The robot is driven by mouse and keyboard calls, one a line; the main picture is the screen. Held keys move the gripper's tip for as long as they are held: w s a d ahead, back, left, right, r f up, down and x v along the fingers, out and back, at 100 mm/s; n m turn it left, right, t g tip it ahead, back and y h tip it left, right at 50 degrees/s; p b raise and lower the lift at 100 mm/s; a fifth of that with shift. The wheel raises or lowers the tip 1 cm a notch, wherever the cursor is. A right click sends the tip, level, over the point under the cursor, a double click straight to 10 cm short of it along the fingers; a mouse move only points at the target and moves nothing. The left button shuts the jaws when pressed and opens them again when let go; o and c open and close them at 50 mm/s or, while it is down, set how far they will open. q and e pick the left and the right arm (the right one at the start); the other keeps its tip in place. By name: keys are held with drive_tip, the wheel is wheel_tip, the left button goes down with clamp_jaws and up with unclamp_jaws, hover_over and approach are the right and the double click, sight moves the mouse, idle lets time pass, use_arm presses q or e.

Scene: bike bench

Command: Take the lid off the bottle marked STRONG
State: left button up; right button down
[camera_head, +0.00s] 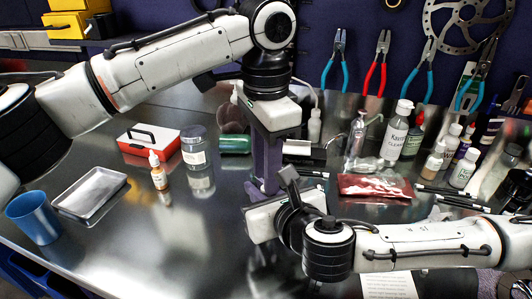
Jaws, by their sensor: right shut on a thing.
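I cannot read the word STRONG on any bottle from here. A small dropper bottle (159,171) with a white top and amber body stands upright on the bench, left of my grippers. Several more bottles, including a white labelled one (395,133), stand at the right back. My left gripper (268,178) points down near the bench middle; its jaw gap is not clear. My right gripper (262,202) is just below it in the picture, close to or overlapping it. It is shut on something that its own body and the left gripper hide.
A blue cup (33,217), a metal tray (90,192), a red and white box (149,143) and a grey-lidded jar (195,150) stand at the left. A red pouch (375,187) lies at the right. Pliers hang behind. The front-left bench is clear.

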use_arm(q)
drive_tip(key=shift+f, duration=0.15)
clamp_jaws()
idle(0.4)
drive_tip(key=n, duration=0.4)
drive_tip(key=c, duration=0.7)
unclamp_jaws()
drive_tip(key=o, duration=0.4)
